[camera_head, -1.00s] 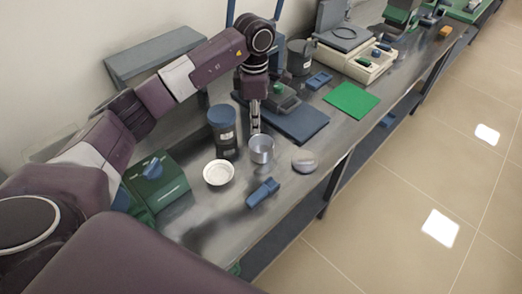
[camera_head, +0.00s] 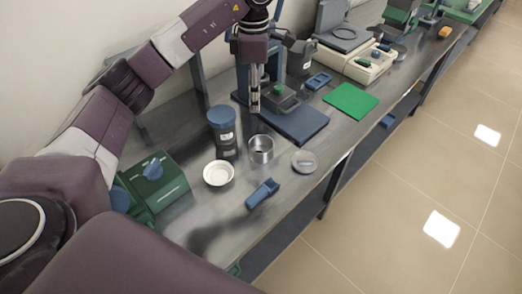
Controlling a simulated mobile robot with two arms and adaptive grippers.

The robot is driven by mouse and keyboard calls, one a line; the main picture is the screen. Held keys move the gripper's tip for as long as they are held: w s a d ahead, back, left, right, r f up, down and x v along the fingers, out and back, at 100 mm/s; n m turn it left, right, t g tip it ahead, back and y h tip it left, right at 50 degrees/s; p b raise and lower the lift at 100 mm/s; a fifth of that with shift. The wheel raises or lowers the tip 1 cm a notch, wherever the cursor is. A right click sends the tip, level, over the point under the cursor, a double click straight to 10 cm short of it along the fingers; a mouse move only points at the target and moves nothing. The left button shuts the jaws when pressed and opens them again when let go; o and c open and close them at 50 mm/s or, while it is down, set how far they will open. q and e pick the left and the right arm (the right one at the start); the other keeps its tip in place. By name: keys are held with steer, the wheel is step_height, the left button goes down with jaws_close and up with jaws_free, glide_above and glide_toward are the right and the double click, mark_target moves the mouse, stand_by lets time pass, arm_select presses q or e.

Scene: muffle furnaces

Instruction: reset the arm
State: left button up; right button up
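My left arm (camera_head: 150,65) comes in from the left and reaches over the bench. My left gripper (camera_head: 255,104) points down, above and just behind the small metal cup (camera_head: 261,149), apart from it. Its fingers look close together, but I cannot tell whether they are open or shut. I see nothing held below them. My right gripper is not in view.
On the bench (camera_head: 205,230) stand a dark jar with a blue lid (camera_head: 222,128), a white dish (camera_head: 218,173), a round grey lid (camera_head: 304,162), a blue clip-like item (camera_head: 262,194), a green device (camera_head: 158,181) and a green mat (camera_head: 351,101). Open floor lies to the right.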

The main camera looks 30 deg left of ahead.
arm_select(q)
steer(key=shift+r, duration=1.15)
